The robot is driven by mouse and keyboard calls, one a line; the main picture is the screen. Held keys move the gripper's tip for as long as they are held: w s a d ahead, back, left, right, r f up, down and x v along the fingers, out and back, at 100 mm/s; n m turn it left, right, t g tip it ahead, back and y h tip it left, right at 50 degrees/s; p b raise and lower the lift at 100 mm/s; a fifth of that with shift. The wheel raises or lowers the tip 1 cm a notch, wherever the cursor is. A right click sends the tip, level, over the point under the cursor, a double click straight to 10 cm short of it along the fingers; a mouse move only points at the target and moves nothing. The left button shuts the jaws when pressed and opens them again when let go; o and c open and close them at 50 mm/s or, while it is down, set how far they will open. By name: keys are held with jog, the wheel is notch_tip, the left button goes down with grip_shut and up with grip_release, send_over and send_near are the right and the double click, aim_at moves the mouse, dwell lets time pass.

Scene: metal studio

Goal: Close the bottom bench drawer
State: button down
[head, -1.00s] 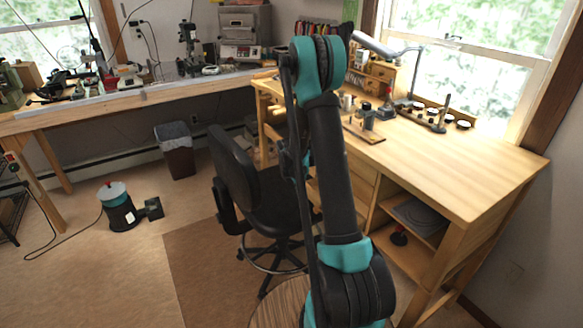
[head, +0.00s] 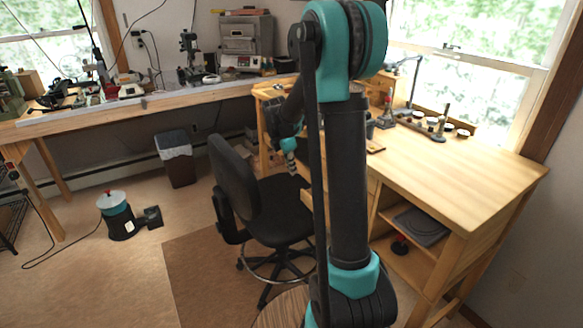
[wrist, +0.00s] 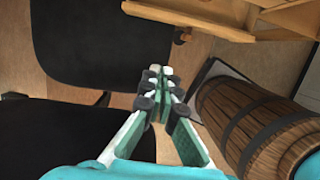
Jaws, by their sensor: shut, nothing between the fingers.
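The wooden bench (head: 470,170) stands at the right in the head view. My arm hides most of its drawer front there, so I cannot tell how far the bottom drawer is out. In the wrist view, light wooden boards (wrist: 190,17) cross the top edge; they may be part of an open drawer, but I cannot tell which one. My gripper (head: 292,168) is beside the bench, above the chair seat, pointing down. In the wrist view my gripper (wrist: 159,75) is shut and empty, its tips apart from the boards.
A black office chair (head: 236,175) stands left of and in front of the bench; its black parts (wrist: 80,45) fill the wrist view's left side. Open floor lies between canister and chair.

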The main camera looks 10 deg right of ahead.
jog(key=w+a+f+h, duration=0.2)
jog(key=w+f, duration=0.6)
jog(key=f, duration=0.1)
jog(key=w+d+f, duration=0.2)
jog(key=d+f, duration=0.5)
jog(key=f, duration=0.2)
jog(key=shift+f+t, duration=0.3)
jog(key=shift+f, duration=0.1)
jog(key=shift+d, duration=0.15)
jog(key=shift+w+d, duration=0.25)
jog(key=shift+d, duration=0.45)
jog(key=shift+w+d, duration=0.2)
jog(key=shift+d, duration=0.55)
jog(key=shift+w+d, duration=0.25)
jog(key=shift+d, duration=0.45)
